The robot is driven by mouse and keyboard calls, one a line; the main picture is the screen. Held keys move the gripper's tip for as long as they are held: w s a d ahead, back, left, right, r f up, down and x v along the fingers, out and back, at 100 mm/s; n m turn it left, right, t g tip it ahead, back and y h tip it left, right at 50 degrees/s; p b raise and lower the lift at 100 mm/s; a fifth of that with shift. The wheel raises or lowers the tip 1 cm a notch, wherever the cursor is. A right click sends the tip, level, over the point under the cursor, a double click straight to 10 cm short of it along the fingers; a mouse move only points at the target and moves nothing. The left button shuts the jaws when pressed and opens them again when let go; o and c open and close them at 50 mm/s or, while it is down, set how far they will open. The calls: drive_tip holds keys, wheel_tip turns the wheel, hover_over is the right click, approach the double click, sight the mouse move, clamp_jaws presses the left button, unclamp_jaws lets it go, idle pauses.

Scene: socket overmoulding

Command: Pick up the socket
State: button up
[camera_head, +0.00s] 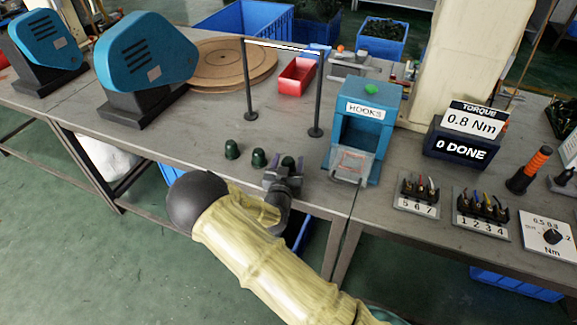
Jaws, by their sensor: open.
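Several small dark green, rounded pieces that look like sockets stand in a row near the table's front edge: a left socket (232,149), a middle socket (259,158) and a right socket (288,161). My gripper (284,172) is open at the right socket, with its jaws close around or just in front of it. My gripper partly hides the right socket's lower part. I cannot tell whether the jaws touch it.
A black frame with a white bar (283,46) stands behind the sockets. A blue HOOKS box (367,128) with a clear front tray (352,163) stands close on the right. A red bin (297,74) is behind. The table (190,130) is clear left of the sockets.

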drive_tip(key=c, duration=1)
drive_tip(key=shift+c, duration=0.2)
drive_tip(key=shift+r, duration=0.1)
wheel_tip(320, 180, up, 10)
drive_tip(key=shift+f+p, duration=0.1)
drive_tip(key=shift+p, duration=0.2)
